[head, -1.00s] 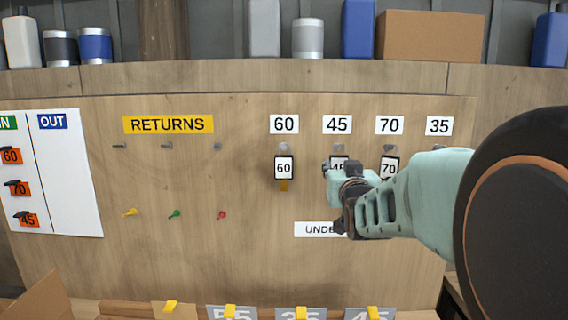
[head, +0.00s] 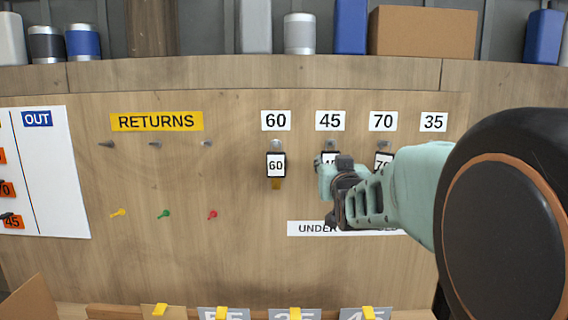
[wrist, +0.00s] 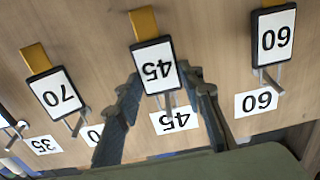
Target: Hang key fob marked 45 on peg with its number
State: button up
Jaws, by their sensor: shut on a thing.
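The key fob marked 45 (wrist: 157,72) is black-framed with a white face and a yellow tab. My gripper (wrist: 166,88) is shut on it, one finger at each side in the wrist view. In the head view my gripper (head: 328,172) covers most of the fob (head: 330,157). The fob is at the peg (head: 330,144) under the 45 label (head: 330,121). In the wrist view, which is upside down, the peg (wrist: 168,102) shows at the fob's top edge. I cannot tell whether the fob's loop is around the peg.
Fob 60 (head: 276,165) hangs left of my gripper; fob 70 (head: 383,158) hangs right, partly behind my arm. The RETURNS pegs (head: 155,145) are empty. Number cards with yellow clips (head: 294,315) stand along the bottom.

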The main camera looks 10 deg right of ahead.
jog(key=o, duration=1.4)
